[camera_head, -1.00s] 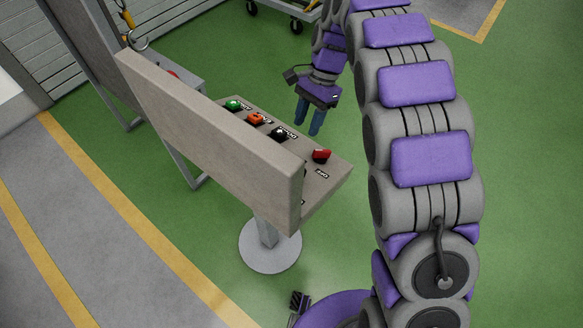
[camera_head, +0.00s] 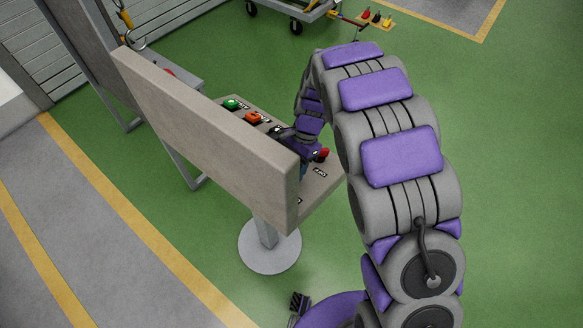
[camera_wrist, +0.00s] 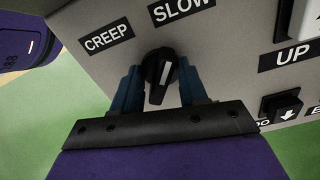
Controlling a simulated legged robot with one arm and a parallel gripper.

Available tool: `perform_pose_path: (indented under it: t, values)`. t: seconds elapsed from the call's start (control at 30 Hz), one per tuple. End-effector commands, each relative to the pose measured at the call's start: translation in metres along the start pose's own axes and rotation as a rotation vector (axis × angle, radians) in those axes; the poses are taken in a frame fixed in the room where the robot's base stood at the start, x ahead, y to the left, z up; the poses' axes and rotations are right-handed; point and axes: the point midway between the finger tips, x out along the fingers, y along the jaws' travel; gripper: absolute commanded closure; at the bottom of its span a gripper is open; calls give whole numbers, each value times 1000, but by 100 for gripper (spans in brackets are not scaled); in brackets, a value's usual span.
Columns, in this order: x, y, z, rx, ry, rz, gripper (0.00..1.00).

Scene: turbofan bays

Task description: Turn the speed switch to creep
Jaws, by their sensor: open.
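The speed switch (camera_wrist: 160,75) is a black rotary knob with a white pointer line, seen in the wrist view below the CREEP (camera_wrist: 109,36) and SLOW (camera_wrist: 181,8) labels. Its line points up, slightly right, toward SLOW. My gripper (camera_wrist: 163,88) is open, with one blue finger on each side of the knob; I cannot tell whether they touch it. In the head view my gripper (camera_head: 303,168) is over the near right part of the control panel (camera_head: 318,190), partly behind the tall grey board. The switch is hidden there.
The grey upright board (camera_head: 205,130) stands in front of the panel on a round-footed post. Green (camera_head: 231,104), orange (camera_head: 253,118) and red (camera_head: 322,154) controls sit on the panel. UP (camera_wrist: 290,55) and down-arrow (camera_wrist: 286,107) buttons lie right of the switch. Green floor is clear at right.

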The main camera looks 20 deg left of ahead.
Motion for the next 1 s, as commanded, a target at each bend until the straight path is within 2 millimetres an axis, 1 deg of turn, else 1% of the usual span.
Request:
perform_pose_path:
  t: [0.1,0.33,0.37,0.7,0.8,1.0]
  values:
    - [4,-1,0,0,2,0,57]
    - [6,-4,2,1,4,3,57]
    - [6,-4,2,1,4,3,59]
    - [5,-4,1,0,3,0,92]
    - [4,-4,1,0,4,0,100]
    - [4,-5,1,-3,5,0,100]
